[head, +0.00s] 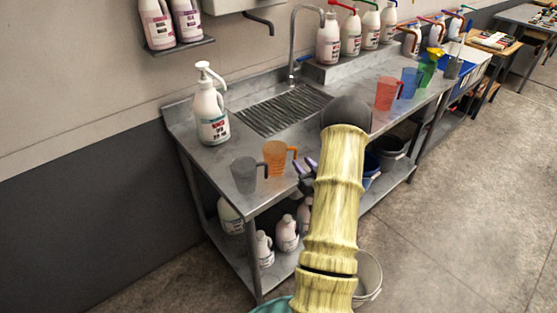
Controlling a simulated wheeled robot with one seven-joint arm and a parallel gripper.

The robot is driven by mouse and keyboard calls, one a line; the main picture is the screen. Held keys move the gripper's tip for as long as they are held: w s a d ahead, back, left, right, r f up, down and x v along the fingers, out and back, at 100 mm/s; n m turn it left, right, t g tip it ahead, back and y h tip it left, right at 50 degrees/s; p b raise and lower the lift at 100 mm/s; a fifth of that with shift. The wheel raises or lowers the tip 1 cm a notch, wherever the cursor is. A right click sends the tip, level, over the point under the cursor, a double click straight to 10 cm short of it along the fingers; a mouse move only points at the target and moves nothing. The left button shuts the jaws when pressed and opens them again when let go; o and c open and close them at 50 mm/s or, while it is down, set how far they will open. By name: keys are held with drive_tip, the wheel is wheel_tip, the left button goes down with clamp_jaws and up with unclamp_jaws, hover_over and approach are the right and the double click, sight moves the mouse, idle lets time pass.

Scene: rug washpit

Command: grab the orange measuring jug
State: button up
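The orange measuring jug (274,158) stands upright near the front edge of the steel table, with its handle on its right side. A grey measuring jug (244,175) stands close to its left. My gripper (303,163) is just right of the orange jug's handle, partly hidden behind my yellow-covered arm. Its two dark fingers appear apart, with nothing seen between them. Whether a finger touches the handle cannot be told.
A white pump bottle (212,113) stands at the table's left, beside a drain grate (285,108). Red (386,93), blue (410,82) and green (427,72) jugs stand farther right. Several bottles line the back ledge. Buckets (369,277) and bottles are below.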

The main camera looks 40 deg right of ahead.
sight(296, 157)
drive_tip(key=w, duration=0.1)
drive_tip(key=w+p, duration=0.1)
drive_tip(key=w, duration=0.3)
drive_tip(key=shift+d+r+p, duration=0.2)
drive_tip(key=shift+r+p, duration=0.05)
drive_tip(key=shift+p, duration=0.1)
clamp_jaws()
